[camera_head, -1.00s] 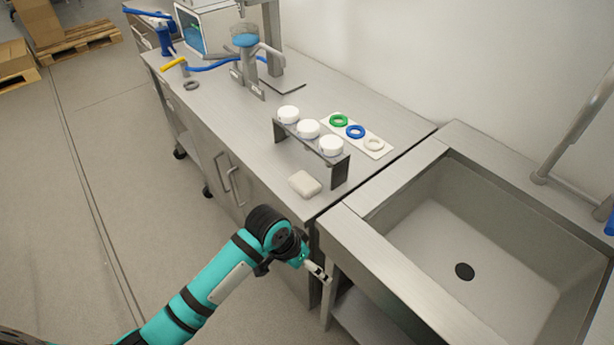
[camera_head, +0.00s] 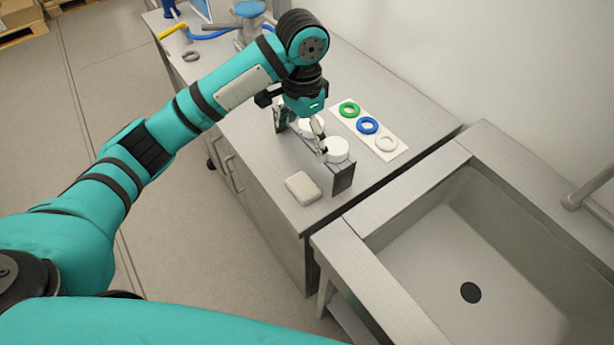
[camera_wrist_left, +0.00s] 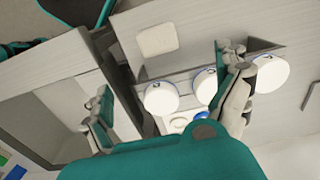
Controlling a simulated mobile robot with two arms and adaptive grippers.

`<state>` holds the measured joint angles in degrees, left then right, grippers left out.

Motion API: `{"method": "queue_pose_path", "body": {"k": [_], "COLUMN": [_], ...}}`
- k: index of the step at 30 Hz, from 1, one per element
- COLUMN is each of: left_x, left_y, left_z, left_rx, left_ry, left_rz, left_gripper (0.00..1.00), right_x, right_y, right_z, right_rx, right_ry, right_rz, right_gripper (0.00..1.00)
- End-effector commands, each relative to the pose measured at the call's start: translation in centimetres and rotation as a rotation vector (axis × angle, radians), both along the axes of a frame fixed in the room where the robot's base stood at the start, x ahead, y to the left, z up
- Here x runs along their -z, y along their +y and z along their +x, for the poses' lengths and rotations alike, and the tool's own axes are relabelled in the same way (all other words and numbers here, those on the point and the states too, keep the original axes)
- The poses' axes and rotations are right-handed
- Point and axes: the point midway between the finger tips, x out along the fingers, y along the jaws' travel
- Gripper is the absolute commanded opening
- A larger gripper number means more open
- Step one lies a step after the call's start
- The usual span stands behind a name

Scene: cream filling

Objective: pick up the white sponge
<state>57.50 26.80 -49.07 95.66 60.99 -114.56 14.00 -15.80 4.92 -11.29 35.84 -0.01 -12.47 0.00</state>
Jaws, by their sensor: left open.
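The white sponge (camera_head: 303,188) is a pale rounded block lying flat on the steel counter, in front of the small metal rack, near the counter's front corner. It also shows whole at the top of the left wrist view (camera_wrist_left: 157,39). My left gripper (camera_head: 303,134) is open and empty, pointing down over the rack, farther back than the sponge and not touching it. In the left wrist view its two fingers (camera_wrist_left: 165,68) are spread wide, with the sponge beyond their tips. My right gripper is not in view.
The metal rack (camera_head: 343,178) carries round white containers (camera_head: 336,150), close to my left fingers. A white strip (camera_head: 400,151) with green, blue and white rings lies behind it. A sink (camera_head: 470,240) is at the right.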

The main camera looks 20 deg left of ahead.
Motion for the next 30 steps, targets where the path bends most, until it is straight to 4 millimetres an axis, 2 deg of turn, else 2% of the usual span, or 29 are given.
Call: {"method": "queue_pose_path", "body": {"k": [4,9,11,16,22,30], "left_x": [2.9,6.7,7.9,10.6,11.8,15.6], "left_y": [0.0,0.0,0.0,0.0,0.0,0.1], "left_z": [-0.2,-0.2,-0.2,-0.2,-0.1,-0.2], "left_rx": [0.000,-0.001,-0.001,0.000,0.000,0.000], "left_ry": [0.008,0.006,0.006,0.004,0.001,0.002], "left_rz": [0.001,0.002,0.001,0.000,0.000,0.001], "left_gripper": [1.00,1.00,1.00,1.00,1.00,1.00], "right_x": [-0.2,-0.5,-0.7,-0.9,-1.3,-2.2], "right_y": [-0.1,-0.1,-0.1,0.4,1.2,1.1], "right_z": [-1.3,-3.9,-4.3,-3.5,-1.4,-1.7], "right_rx": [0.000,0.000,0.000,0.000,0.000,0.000], "right_ry": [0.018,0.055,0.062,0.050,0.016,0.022], "right_rz": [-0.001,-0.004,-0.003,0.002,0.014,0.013], "right_gripper": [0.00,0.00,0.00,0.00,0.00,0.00]}}
